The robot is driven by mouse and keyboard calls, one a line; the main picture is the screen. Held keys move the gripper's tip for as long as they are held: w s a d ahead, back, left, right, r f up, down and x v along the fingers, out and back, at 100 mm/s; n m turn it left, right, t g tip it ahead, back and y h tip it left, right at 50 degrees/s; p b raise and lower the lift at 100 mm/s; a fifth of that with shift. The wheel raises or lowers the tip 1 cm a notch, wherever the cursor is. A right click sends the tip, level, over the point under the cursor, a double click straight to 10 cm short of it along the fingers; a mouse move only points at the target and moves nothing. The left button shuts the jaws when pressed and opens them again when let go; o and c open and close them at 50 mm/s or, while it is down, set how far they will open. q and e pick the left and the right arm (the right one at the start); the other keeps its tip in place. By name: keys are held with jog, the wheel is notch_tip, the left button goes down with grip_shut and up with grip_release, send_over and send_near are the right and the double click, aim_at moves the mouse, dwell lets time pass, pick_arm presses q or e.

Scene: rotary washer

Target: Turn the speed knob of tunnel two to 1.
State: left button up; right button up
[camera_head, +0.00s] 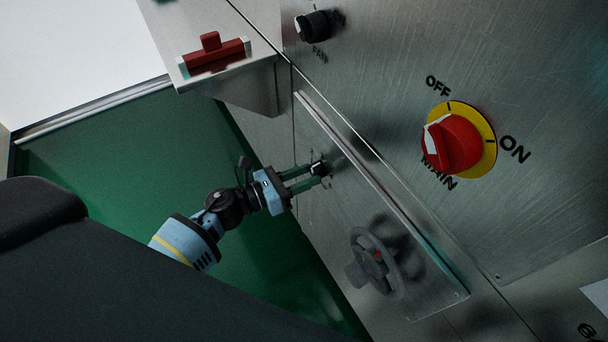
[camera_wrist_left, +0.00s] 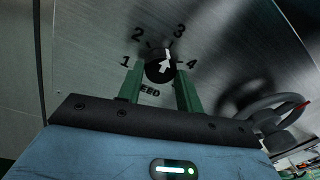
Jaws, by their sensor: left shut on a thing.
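The black speed knob (camera_wrist_left: 160,67) sits on a steel panel, with the numbers 1 to 4 around it and a partly hidden "SPEED" label below. Its white arrow points up, close to the 3 mark. In the head view the knob (camera_head: 318,168) is small and partly hidden by the fingers. My left gripper (camera_head: 312,177) reaches it from the left and is shut on it. In the left wrist view the green fingers of the gripper (camera_wrist_left: 159,77) stand on either side of the knob. No tunnel number is readable. My right gripper is not in view.
A grey handwheel (camera_head: 377,263) sticks out below right of the knob. A raised metal rail (camera_head: 385,193) runs along the panel. A red-yellow main switch (camera_head: 455,145), a black fan knob (camera_head: 313,25) and a red handle (camera_head: 213,55) are farther up. Green floor (camera_head: 100,150) lies left.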

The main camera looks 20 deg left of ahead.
pick_arm(q)
jog(key=n, duration=0.2)
jog(key=shift+n, duration=0.3)
jog(key=n, duration=0.3)
jog(key=shift+n, duration=0.3)
jog(key=n, duration=0.3)
jog(key=shift+s+d+n+t+p, duration=0.1)
jog(key=shift+n+t+p, duration=0.2)
jog(key=shift+n, duration=0.1)
jog(key=n+p, duration=0.1)
jog(key=n, duration=0.3)
jog(key=shift+t, duration=0.3)
jog(key=n+p, duration=0.1)
jog(key=n, duration=0.2)
jog(key=shift+d+r+n, duration=0.1)
jog(key=shift+r+n, duration=0.05)
jog(key=shift+n, duration=0.25)
jog(key=n, duration=0.2)
jog(key=shift+n+y+p, duration=0.3)
jog(key=shift+n+p, duration=0.05)
jog(key=shift+n, duration=0.05)
jog(key=n, duration=0.2)
jog(key=shift+n+t+p, duration=0.3)
jog(key=shift+n+p, duration=0.05)
jog(key=shift+n, duration=0.45)
